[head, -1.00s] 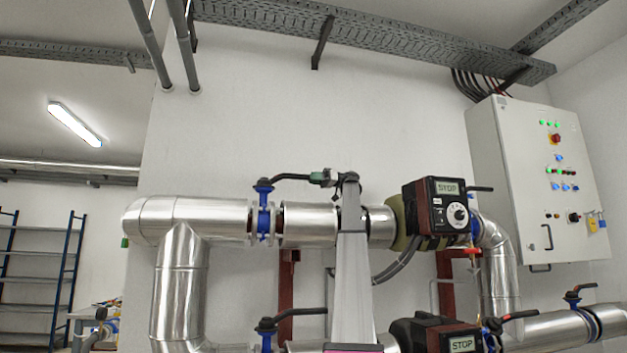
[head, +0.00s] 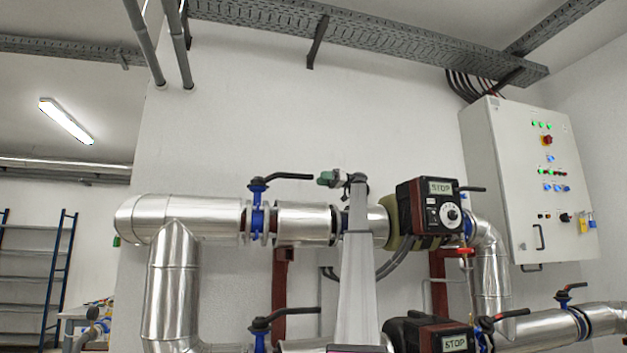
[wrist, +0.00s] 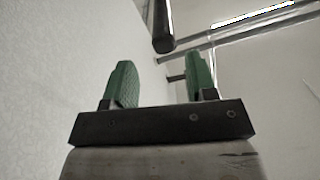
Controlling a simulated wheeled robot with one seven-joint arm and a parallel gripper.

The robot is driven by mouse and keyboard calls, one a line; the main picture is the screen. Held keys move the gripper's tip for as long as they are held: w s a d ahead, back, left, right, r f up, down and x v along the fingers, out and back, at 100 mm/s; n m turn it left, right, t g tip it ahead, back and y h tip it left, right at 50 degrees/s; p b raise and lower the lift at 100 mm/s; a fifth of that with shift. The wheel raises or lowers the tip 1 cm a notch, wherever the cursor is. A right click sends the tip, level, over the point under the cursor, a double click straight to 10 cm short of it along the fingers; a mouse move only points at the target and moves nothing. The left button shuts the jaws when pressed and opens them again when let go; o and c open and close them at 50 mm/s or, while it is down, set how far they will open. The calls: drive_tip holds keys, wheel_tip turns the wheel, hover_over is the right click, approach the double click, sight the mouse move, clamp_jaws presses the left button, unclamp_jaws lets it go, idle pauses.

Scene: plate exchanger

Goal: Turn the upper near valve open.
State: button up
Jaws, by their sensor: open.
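The upper near valve appears to be the blue valve (head: 258,215) on the upper silver pipe, left of the upper pump. Its black lever handle (head: 290,176) points right, roughly along the pipe. A dark rounded bar end (wrist: 163,30), seemingly the lever's tip, shows between and beyond the fingers. The exact depth between them is unclear.
The upper pump (head: 428,207) with a STOP display stands right of my arm. A lower valve lever (head: 290,316) and lower pump (head: 430,335) lie below. A control cabinet (head: 530,180) hangs at the right.

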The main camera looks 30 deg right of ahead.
drive_tip(key=v, duration=0.3)
drive_tip(key=shift+d, duration=0.4)
drive_tip(key=shift+s, duration=0.1)
